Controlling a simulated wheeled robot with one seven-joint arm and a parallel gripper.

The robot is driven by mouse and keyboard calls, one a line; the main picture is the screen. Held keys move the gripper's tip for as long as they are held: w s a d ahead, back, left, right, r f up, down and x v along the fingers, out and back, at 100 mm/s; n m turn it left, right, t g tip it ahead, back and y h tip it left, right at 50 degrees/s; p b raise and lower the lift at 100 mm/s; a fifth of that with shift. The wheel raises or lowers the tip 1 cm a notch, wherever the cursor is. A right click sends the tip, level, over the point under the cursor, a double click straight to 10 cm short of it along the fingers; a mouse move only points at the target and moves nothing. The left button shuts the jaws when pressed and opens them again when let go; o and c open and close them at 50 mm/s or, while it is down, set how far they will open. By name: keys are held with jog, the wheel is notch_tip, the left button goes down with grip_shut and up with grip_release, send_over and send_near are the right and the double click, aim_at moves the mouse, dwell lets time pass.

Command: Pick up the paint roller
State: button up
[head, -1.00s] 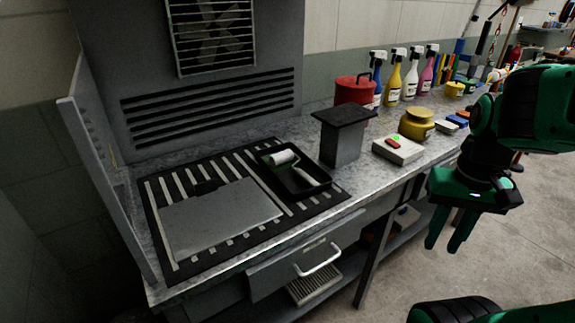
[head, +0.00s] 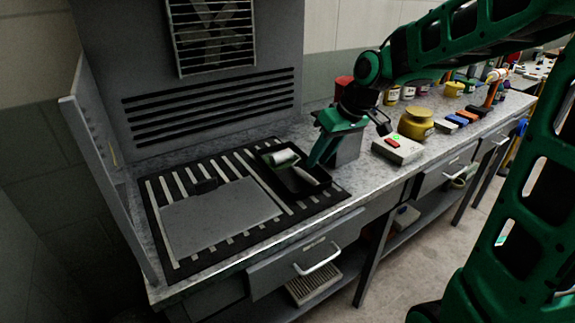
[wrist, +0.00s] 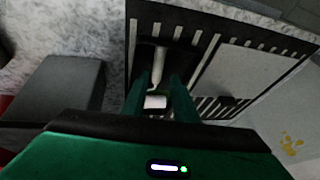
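The paint roller (head: 282,158) has a white roller head and a pale handle. It lies in a black paint tray (head: 299,191) on the slatted black mat. My gripper (head: 314,163) hangs over the right side of the tray, beside the roller's handle. In the wrist view, my gripper (wrist: 160,79) is open, its two green fingers apart. The paint roller (wrist: 156,101) shows in the gap between them, its handle end lying beyond. I see no contact between fingers and roller.
A flat grey panel (head: 222,215) lies on the mat left of the tray. A pale box with a green light (head: 398,150) and a yellow pot (head: 416,124) stand to the right.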

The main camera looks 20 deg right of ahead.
aim_at(308, 176)
jog(key=shift+x, duration=3.4)
jog(key=shift+d+f, duration=0.1)
